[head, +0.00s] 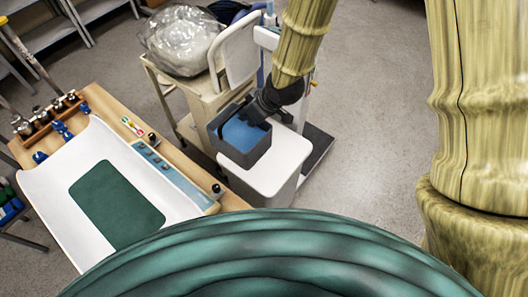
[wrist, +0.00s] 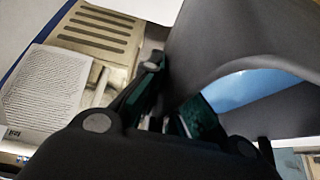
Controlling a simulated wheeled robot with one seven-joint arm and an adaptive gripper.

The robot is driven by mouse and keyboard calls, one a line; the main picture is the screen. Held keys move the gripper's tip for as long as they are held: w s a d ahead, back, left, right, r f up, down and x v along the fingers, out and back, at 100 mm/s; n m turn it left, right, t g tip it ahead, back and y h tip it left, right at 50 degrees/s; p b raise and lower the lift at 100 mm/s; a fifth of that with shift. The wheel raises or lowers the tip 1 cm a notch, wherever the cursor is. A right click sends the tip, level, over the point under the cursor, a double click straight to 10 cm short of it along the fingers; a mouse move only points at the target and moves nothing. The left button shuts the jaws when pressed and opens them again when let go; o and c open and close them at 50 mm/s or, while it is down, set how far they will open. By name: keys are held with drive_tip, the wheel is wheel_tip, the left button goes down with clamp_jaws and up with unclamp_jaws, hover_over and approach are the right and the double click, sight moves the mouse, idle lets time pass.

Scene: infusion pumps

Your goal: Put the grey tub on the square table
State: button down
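The grey tub (head: 259,153), an open box with a blue inside, is at the white-topped stand in the middle of the head view. I cannot tell whether it rests on the top or hangs just above it. My gripper (head: 257,108) is at its far rim. In the wrist view the tub's grey wall (wrist: 215,45) fills the right, with blue (wrist: 240,88) beyond it. My gripper's fingers (wrist: 175,95) lie along both sides of the wall; whether they press on it is unclear. No table is plainly recognisable as the square one.
A wooden table (head: 232,201) at left bears a white tray (head: 60,185) with a green mat, and small bottles. A beige cart (head: 200,92) with a plastic-wrapped bundle (head: 182,40) stands behind the tub. The white stand (head: 285,160) is under it. Grey floor is free at right.

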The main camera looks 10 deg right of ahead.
wheel_tip(320, 180, down, 21)
drive_tip(key=b, duration=1.5)
drive_tip(key=w+d+p, duration=0.1)
drive_tip(key=w+d, duration=0.2)
drive_tip(key=w, duration=0.1)
drive_tip(key=w+d+f+p, duration=0.1)
drive_tip(key=w+d, duration=0.1)
drive_tip(key=w, duration=0.3)
drive_tip(key=w+d+p, duration=0.1)
drive_tip(key=w+d, duration=0.2)
drive_tip(key=w, duration=0.1)
drive_tip(key=shift+w+d+f, duration=0.35)
drive_tip(key=shift+f, duration=0.05)
drive_tip(key=shift+w+d+f+p, duration=0.1)
drive_tip(key=shift+w+f+p, duration=0.05)
drive_tip(key=shift+f+p, duration=0.15)
drive_tip(key=shift+f, duration=1.5)
drive_tip(key=shift+f, duration=0.1)
drive_tip(key=c, duration=2.1)
unclamp_jaws()
drive_tip(key=shift+f, duration=0.1)
drive_tip(key=o, duration=0.5)
drive_tip(key=shift+c, duration=0.2)
